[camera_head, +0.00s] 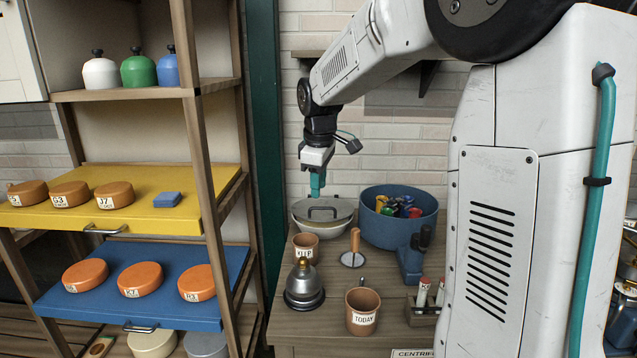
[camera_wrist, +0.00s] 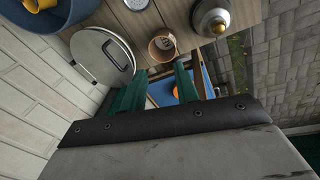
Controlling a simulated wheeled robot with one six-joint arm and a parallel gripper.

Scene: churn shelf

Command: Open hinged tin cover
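A round tin with a grey cover (camera_head: 338,204) stands on the wooden bench against the tiled wall. The cover lies flat and shut on the pale tin body (camera_head: 318,231), and a dark bar handle (camera_head: 322,212) sits on top. In the wrist view the cover (camera_wrist: 92,48) is left of my fingers, its handle on the side towards them. My gripper (camera_head: 317,190) points down just above the cover in the head view. Its teal fingers (camera_wrist: 162,75) are apart with nothing between them.
A blue tub (camera_head: 390,230) of colourful items stands right of the tin. In front are a KEEP cup (camera_head: 305,248), a wooden-handled tool (camera_head: 354,250), a metal bell-shaped pot (camera_head: 304,285) and a TODAY cup (camera_head: 362,312). A shelf with yellow (camera_head: 150,215) and blue boards stands left.

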